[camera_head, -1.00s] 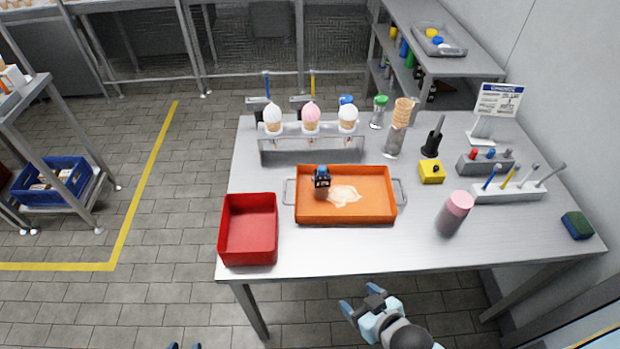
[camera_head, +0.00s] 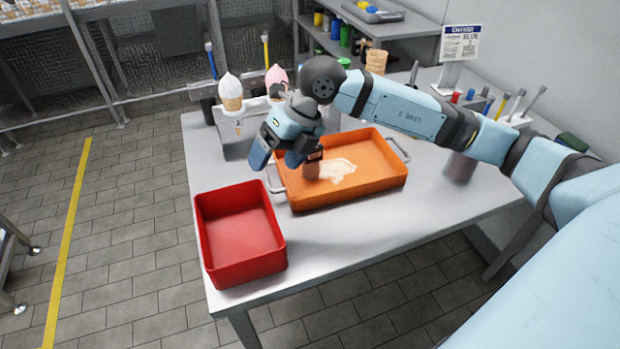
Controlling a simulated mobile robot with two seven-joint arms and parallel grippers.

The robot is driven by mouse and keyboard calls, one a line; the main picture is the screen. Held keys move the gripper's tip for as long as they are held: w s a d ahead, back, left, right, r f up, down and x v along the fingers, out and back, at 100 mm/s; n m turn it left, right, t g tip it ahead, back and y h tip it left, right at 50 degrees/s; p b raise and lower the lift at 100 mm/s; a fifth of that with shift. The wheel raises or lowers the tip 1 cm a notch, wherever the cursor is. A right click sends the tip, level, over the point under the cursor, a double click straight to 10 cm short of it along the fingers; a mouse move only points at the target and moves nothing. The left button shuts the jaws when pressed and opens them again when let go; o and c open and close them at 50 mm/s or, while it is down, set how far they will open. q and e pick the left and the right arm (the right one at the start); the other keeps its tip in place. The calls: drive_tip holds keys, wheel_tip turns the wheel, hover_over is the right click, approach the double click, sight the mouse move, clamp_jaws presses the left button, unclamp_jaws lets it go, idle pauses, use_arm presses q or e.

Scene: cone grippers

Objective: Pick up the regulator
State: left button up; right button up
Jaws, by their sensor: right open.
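The regulator, which I take to be the small dark brown and black upright piece (camera_head: 312,167), stands in the orange tray (camera_head: 350,192) near its left end, beside a pale spill. My right gripper (camera_head: 279,160) is open and empty. It hangs over the left end of the tray, its fingers pointing down, just left of the regulator in the picture. One finger overlaps the regulator's left edge, and I cannot tell whether they touch. The regulator's top is partly hidden by the gripper. My left gripper is not in view.
A red bin (camera_head: 240,237) stands at the table's front left corner. A white ice cream cone (camera_head: 231,92) and a pink one (camera_head: 276,80) stand in a rack behind. The table front (camera_head: 350,235) is clear.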

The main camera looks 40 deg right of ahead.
drive_tip(key=w+d+r+m+t+h+b, duration=0.1)
drive_tip(key=w+d+h, duration=0.15)
drive_tip(key=d, duration=0.35)
drive_tip(key=w+d+r+m+t+h+b, duration=0.1)
drive_tip(key=d+r+m+t+h+b, duration=0.1)
drive_tip(key=d+h, duration=0.3)
drive_tip(key=b, duration=0.1)
approach(311, 160)
drive_tip(key=shift+y, duration=0.35)
drive_tip(key=w+d+f, duration=0.1)
drive_tip(key=w+f, duration=0.3)
drive_tip(key=w+d+f, duration=0.1)
drive_tip(key=w+f, duration=0.1)
drive_tip(key=f, duration=0.1)
drive_tip(key=shift+w+d+f, duration=0.1)
drive_tip(key=shift+d, duration=0.2)
drive_tip(key=c, duration=1)
drive_tip(key=shift+c, duration=0.6)
drive_tip(key=shift+r, duration=0.2)
